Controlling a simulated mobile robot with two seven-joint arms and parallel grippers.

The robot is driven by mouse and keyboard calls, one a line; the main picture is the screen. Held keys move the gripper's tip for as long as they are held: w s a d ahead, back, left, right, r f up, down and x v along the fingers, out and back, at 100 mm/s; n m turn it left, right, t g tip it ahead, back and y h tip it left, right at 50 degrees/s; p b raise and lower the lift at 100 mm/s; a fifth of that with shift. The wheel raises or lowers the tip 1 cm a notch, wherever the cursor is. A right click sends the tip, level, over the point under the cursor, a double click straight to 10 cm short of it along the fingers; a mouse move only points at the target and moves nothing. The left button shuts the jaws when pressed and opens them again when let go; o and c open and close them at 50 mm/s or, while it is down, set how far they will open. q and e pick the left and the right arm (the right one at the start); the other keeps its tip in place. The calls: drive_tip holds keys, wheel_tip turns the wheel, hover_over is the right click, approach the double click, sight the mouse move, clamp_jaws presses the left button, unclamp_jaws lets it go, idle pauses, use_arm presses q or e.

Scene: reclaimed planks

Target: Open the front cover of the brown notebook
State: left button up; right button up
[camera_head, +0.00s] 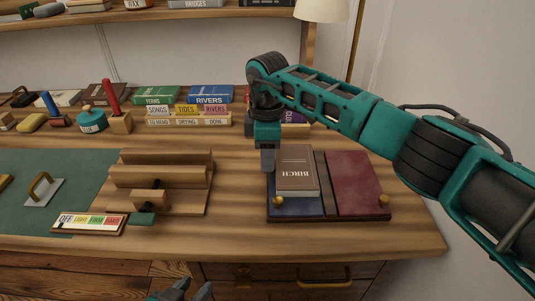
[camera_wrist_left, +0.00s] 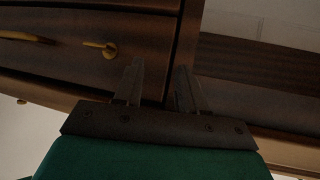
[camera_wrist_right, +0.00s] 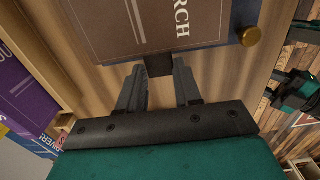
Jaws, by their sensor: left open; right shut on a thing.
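The brown notebook (camera_head: 297,168), lettered BIRCH, lies closed over the blue panel of a two-part stand on the table. It also shows at the top of the right wrist view (camera_wrist_right: 150,25). My right gripper (camera_head: 268,158) is at the notebook's left edge, pointing down. In the right wrist view, its fingers (camera_wrist_right: 160,88) are shut on a small dark tab (camera_wrist_right: 158,65) at that edge. My left gripper (camera_head: 185,292) is open and empty, low in front of the table; its fingers (camera_wrist_left: 160,85) show in the left wrist view with drawers beyond.
The stand has a blue panel (camera_head: 295,207), a red panel (camera_head: 356,180) and gold knobs (camera_head: 384,200). A stepped wooden rack (camera_head: 160,180) stands to the left, with a labelled strip (camera_head: 90,223) before it. Bare table lies between rack and stand.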

clamp_jaws()
use_arm(q)
drive_tip(key=shift+r, duration=0.1)
use_arm(e)
drive_tip(key=shift+r, duration=0.15)
